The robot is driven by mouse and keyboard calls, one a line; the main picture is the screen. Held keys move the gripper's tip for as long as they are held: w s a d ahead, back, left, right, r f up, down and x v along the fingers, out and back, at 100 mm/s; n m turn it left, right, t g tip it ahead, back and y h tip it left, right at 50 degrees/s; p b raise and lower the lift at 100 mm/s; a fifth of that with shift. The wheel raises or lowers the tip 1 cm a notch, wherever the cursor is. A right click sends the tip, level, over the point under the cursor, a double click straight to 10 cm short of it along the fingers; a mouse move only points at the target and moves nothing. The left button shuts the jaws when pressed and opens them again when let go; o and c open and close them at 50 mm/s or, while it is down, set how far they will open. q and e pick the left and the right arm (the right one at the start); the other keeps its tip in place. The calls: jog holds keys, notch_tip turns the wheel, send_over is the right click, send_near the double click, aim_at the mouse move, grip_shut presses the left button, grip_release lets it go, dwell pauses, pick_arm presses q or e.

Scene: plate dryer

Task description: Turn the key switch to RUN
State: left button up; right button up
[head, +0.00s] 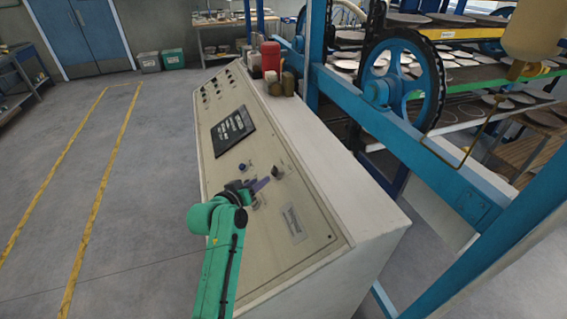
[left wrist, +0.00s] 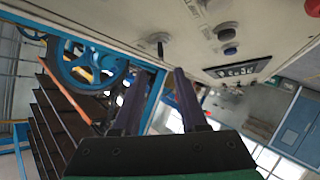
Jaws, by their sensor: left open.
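The slanted beige control panel (head: 275,235) stands in the middle of the head view. A small dark knob, which looks like the key switch (head: 278,171), sits on it just past my left gripper (head: 264,184). In the left wrist view, the likely key switch (left wrist: 160,42) has a pale round base and a dark upright handle. My left gripper (left wrist: 154,78) is open and empty there, its two dark fingers apart, with the switch beyond the gap between the tips. They look apart from it. The switch's label and exact setting are too small to read. My right gripper is not in view.
A blue button (head: 242,167) and a dark display plate (head: 233,129) sit close by on the panel. A red button (left wrist: 313,8) shows in the left wrist view. A blue machine frame with a large wheel (head: 402,80) stands right of the cabinet. The floor at left is clear.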

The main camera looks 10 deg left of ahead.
aim_at(273, 168)
pick_arm(q)
jog(key=x, duration=0.3)
jog(key=shift+w+a, duration=0.15)
jog(key=shift+w, duration=0.1)
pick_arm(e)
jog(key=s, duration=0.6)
pick_arm(q)
jog(key=b+x, duration=0.2)
jog(key=f+b+x, duration=0.1)
jog(key=b+x, duration=0.1)
jog(key=x, duration=0.1)
jog(key=shift+f+b, duration=0.1)
jog(key=shift+b, duration=0.2)
jog(key=x, duration=0.1)
jog(key=b+x, duration=0.2)
jog(key=shift+r, duration=0.25)
jog(key=shift+w+r, duration=0.15)
jog(key=shift+s+r, duration=0.25)
jog(key=shift+r, duration=0.05)
jog(key=c, duration=0.6)
jog(key=shift+f, duration=0.1)
grip_shut()
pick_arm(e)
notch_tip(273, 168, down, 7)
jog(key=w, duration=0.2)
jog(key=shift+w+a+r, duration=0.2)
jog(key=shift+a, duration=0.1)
